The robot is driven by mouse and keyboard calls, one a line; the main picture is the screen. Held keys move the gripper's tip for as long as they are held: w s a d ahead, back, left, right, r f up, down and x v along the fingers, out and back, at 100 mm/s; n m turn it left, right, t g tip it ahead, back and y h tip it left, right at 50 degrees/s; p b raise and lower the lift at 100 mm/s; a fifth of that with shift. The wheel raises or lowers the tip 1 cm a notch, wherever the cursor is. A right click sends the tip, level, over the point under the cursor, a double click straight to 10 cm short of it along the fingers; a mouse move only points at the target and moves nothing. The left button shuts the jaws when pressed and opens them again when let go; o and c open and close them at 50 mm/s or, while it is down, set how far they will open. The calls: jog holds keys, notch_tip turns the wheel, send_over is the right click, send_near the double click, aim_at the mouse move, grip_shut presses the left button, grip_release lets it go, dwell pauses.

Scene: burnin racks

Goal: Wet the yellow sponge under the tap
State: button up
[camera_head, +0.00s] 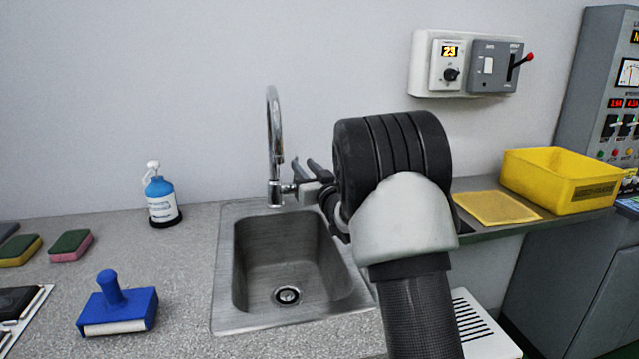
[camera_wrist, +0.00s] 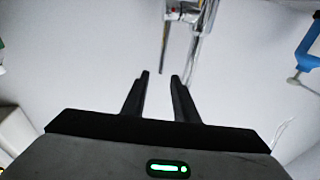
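The yellow sponge (camera_head: 17,255), with a green top layer, lies on the grey counter at the far left. The chrome tap (camera_head: 273,130) stands behind the sink (camera_head: 285,260), with a short lever (camera_head: 289,188) on its right side. No water shows from its spout. The tap also appears at the top of the wrist view (camera_wrist: 200,45). My gripper (camera_head: 309,165) is just right of the tap, close to the lever. I cannot tell if they touch. Its two fingers are apart with nothing between them in the wrist view (camera_wrist: 160,76).
A pink sponge (camera_head: 70,252) with a green top lies beside the yellow one. A blue-handled block (camera_head: 118,308) and a blue pump bottle (camera_head: 162,200) stand left of the sink. A yellow bin (camera_head: 560,182) and yellow mat (camera_head: 497,208) are at right. The sink is empty.

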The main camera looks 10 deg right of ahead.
jog(key=v, duration=1.1)
jog(key=shift+p, duration=0.4)
jog(key=s+d+r+m+g+h, duration=0.1)
jog(key=s+r+m+g+h, duration=0.15)
jog(key=s+g+h, duration=0.6)
jog(key=s+a+f+g+y, duration=0.2)
jog(key=s+a, duration=0.1)
jog(key=s, duration=1.2)
jog(key=s+a+f+g+y, duration=0.2)
jog(key=s+g+y, duration=0.1)
jog(key=s, duration=1.2)
notch_tip(320, 180, up, 26)
jog(key=p, duration=2.6)
jog(key=shift+n, duration=0.35)
jog(key=shift+o, duration=0.5)
jog(key=shift+s+f, duration=0.1)
